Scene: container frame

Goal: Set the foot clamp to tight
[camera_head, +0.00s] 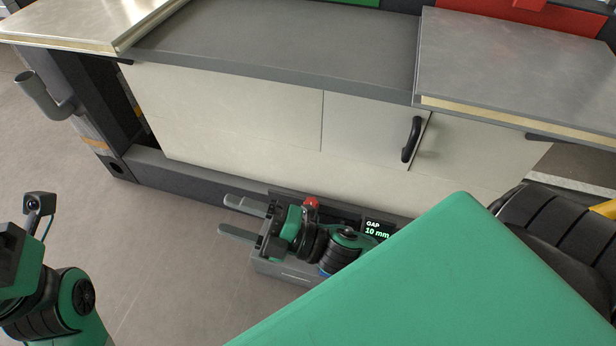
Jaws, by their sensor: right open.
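The foot clamp (288,277) is a low grey unit on the floor at the foot of the cabinet. A dark display (377,230) beside it reads "GAP 10 mm". A red knob-like part (311,203) shows just behind my right wrist; I cannot tell what it is fixed to. My right gripper (241,219) is low in front of the clamp, its two grey fingers pointing left, apart and with nothing between them. My wrist hides much of the clamp. Of my left arm, only green and black links show at the left edge; its fingers are out of view.
A cabinet with pale panels (230,110) and a black handle (411,139) stands behind the clamp. Its grey worktop (280,35) runs above. A dark post with a grey pipe stub (45,95) stands at the left. The floor (170,230) left of the clamp is clear.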

